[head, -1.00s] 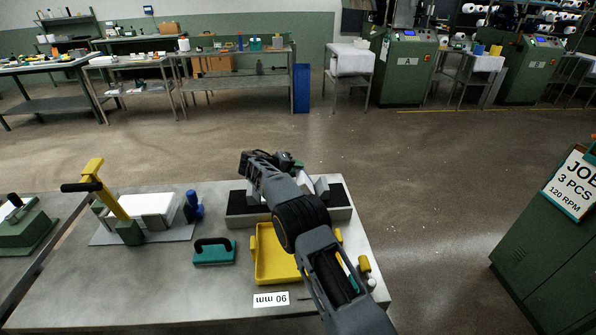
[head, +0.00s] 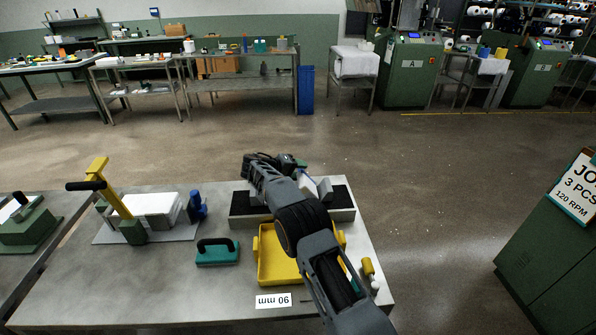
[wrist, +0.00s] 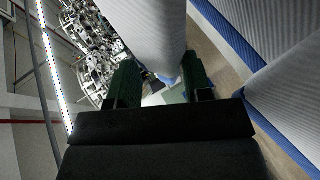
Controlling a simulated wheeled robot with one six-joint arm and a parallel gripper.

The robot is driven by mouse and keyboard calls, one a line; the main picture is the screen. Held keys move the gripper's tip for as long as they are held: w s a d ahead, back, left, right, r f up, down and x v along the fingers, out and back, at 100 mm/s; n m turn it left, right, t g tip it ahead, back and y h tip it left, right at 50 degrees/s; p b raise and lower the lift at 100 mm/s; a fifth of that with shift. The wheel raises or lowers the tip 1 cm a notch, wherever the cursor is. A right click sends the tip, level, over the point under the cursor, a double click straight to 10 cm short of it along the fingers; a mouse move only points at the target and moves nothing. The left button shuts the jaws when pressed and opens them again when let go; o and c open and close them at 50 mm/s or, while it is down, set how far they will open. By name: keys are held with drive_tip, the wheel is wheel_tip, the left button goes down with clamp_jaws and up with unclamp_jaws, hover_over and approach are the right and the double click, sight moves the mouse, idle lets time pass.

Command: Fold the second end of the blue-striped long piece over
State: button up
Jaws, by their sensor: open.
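My gripper (wrist: 159,78) is open in the wrist view, with its two green fingers apart. A pale ribbed fabric piece (wrist: 150,30) stands beyond and between the fingers, with a bit of blue at its lower end. I cannot tell whether the fingers touch it. More ribbed fabric with blue edges (wrist: 285,95) fills the right of that view. In the head view my gripper is at the end of the arm, over the block with black pads (head: 342,198). A small whitish piece (head: 318,188) shows beside the arm there; the arm hides the rest.
A yellow tray (head: 268,262) lies under my arm on the grey bench (head: 150,285). The bench's front left is clear.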

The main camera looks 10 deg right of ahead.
drive_tip(key=v, duration=1.3)
drive_tip(key=shift+a+r, duration=0.2)
drive_tip(key=shift+a, duration=0.15)
drive_tip(key=shift+s, duration=0.15)
